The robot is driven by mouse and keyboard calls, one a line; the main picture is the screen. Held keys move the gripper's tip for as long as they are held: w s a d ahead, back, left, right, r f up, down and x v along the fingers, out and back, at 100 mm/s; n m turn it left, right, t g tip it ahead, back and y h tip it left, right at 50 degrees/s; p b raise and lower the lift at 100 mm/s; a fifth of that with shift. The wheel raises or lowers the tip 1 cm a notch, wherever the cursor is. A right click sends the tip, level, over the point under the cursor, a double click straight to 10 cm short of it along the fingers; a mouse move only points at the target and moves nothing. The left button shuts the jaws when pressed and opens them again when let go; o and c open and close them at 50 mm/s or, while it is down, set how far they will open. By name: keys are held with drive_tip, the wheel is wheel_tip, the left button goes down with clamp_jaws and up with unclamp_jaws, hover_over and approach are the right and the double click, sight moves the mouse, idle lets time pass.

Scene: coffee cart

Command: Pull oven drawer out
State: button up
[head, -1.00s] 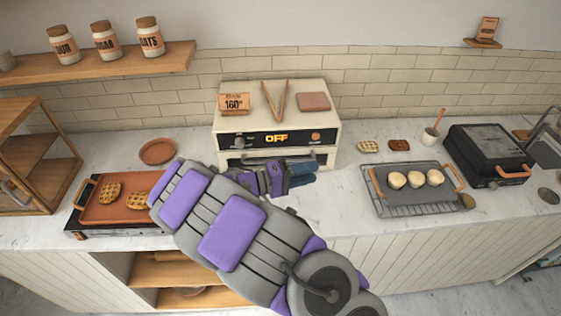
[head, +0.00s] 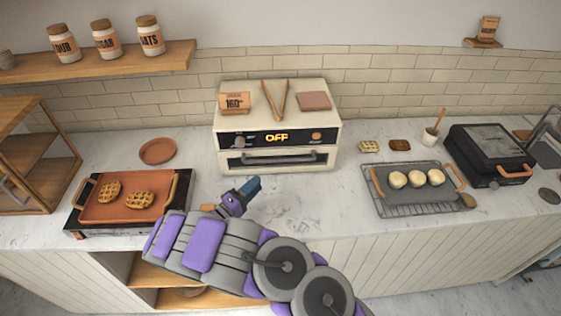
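The cream oven (head: 277,125) stands on the counter against the tiled wall, its display reading OFF. Its drawer (head: 262,168) is the lower front panel, with a dark bar handle (head: 280,159) across it, and it looks closed. My gripper (head: 251,189) is in front of and below the drawer's left part, over the counter and apart from the handle. Its blue fingertips point up toward the oven. I cannot tell from this view whether the fingers are apart. Nothing shows held in it.
On the oven lie tongs (head: 275,102), a 160° sign (head: 234,102) and a flat brown block (head: 313,101). At left is a tray with waffles (head: 100,211) and a round plate (head: 157,151). At right are a bun tray on a rack (head: 388,213) and a black grill (head: 489,149). Counter before the oven is clear.

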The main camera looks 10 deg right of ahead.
sight(281, 160)
drive_tip(key=b+x, duration=0.1)
drive_tip(key=x, duration=1.2)
drive_tip(key=shift+w+d, duration=0.15)
drive_tip(key=shift+d, duration=0.05)
drive_tip(key=shift+c, duration=0.3)
clamp_jaws()
drive_tip(key=shift+b, duration=0.3)
